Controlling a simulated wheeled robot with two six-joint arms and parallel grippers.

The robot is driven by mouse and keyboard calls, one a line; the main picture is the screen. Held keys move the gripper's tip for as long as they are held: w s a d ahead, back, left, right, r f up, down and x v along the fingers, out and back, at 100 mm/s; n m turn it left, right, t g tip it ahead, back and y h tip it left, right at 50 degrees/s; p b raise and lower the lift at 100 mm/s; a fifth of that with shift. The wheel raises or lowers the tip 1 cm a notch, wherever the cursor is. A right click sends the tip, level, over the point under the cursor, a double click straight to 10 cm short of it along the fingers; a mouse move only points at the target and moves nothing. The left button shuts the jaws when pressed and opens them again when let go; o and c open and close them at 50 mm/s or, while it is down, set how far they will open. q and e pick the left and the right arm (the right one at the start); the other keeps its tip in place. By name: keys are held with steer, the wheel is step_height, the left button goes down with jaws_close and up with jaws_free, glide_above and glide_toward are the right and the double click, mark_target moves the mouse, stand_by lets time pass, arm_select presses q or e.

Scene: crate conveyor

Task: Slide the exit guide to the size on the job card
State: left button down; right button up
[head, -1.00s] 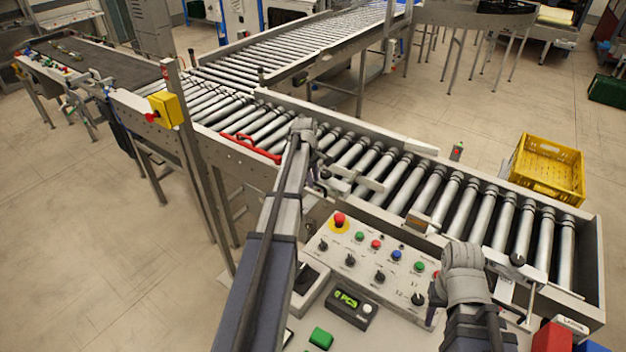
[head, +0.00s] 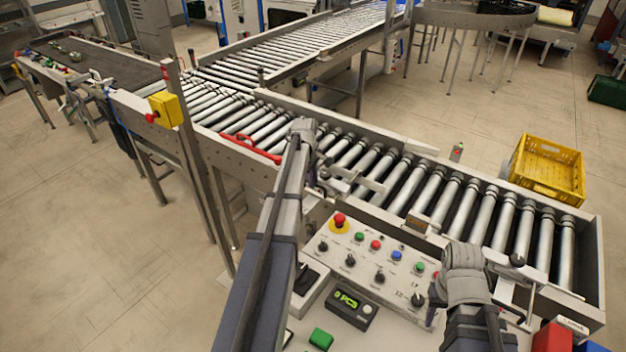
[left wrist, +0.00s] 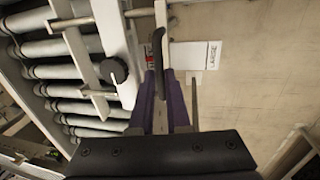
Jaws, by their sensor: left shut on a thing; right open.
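The exit guide (head: 370,185) is a pale metal bar lying over the rollers near the middle of the conveyor. The left wrist view shows the guide bar (left wrist: 82,55) with a black knob (left wrist: 113,70) on its bracket. My left gripper (head: 322,178) is at the near rail, beside the guide. In the left wrist view my left gripper (left wrist: 163,85) is shut on a dark upright handle (left wrist: 158,48). A white label reading LARGE (left wrist: 197,55) is just right of it. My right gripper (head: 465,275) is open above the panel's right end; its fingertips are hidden. I cannot identify the job card.
A control panel (head: 352,270) with buttons and knobs lies between my arms. A small display (head: 350,305) stands in front of it. A red handle (head: 250,148) runs along the near rail at left. A yellow crate (head: 545,170) stands beyond the conveyor. The visible rollers are empty.

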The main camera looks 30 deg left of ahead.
arm_select(q)
steer(key=shift+s, duration=0.1)
stand_by(0.4)
steer(key=s, duration=1)
steer(key=shift+s+a, duration=0.15)
steer(key=shift+a, duration=0.2)
steer(key=c, duration=0.9)
jaws_free()
steer(key=shift+s+a, duration=0.1)
steer(key=shift+c, duration=0.2)
steer(key=shift+o, duration=0.3)
